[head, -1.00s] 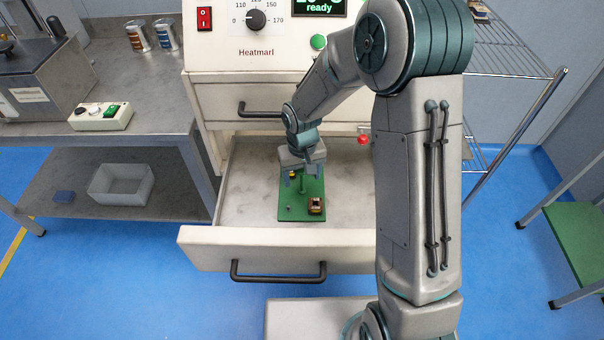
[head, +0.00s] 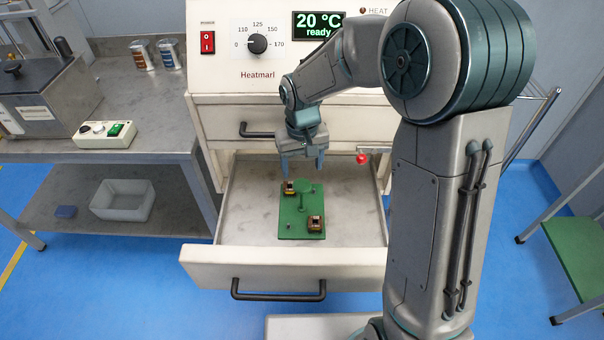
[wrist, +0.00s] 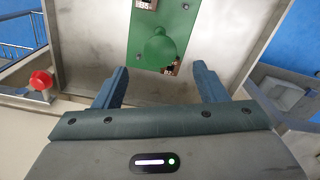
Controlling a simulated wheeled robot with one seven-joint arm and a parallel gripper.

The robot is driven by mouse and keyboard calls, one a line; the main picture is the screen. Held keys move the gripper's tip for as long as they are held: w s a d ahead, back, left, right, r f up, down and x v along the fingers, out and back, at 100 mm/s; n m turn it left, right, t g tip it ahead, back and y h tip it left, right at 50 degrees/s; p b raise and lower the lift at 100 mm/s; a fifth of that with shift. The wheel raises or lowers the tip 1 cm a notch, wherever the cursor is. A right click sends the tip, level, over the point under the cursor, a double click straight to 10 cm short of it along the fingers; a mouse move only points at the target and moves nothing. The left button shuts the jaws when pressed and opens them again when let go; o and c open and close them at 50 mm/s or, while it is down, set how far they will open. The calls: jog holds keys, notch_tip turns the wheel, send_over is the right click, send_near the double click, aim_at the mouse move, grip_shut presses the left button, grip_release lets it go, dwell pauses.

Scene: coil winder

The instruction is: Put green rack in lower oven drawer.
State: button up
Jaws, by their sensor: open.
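The green rack (head: 290,228) lies flat on the floor of the open lower oven drawer (head: 345,218). It has an upright green post (head: 301,200) and carries small brown-and-black parts at two spots. In the wrist view the rack (wrist: 177,22) shows ahead of the fingers, with its round green knob (wrist: 160,48) near the middle. My gripper (head: 302,168) is open and empty above the back of the drawer. Its fingers are apart from the rack and its post. The wrist view also shows both fingers spread (wrist: 160,85).
The closed upper drawer (head: 225,118) is above, close to my gripper. A red knob (head: 361,158) sticks out at its right. A steel bench (head: 130,142) stands left, with a white bin (head: 122,201) on its lower shelf. A green-topped stool (head: 570,240) is at right.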

jog(key=shift+s+d+r, duration=0.1)
jog(key=shift+d+r, duration=0.05)
jog(key=shift+r, duration=0.4)
jog(key=s+d+r+m+t, duration=0.1)
jog(key=s+d+r, duration=0.3)
jog(key=s, duration=0.5)
jog(key=s+d+r+m+t, duration=0.1)
jog(key=s+d+r, duration=0.3)
jog(key=s+d, duration=0.5)
jog(key=shift+s+d+r+m, duration=0.2)
jog(key=shift+s+m, duration=0.15)
jog(key=shift+m, duration=0.25)
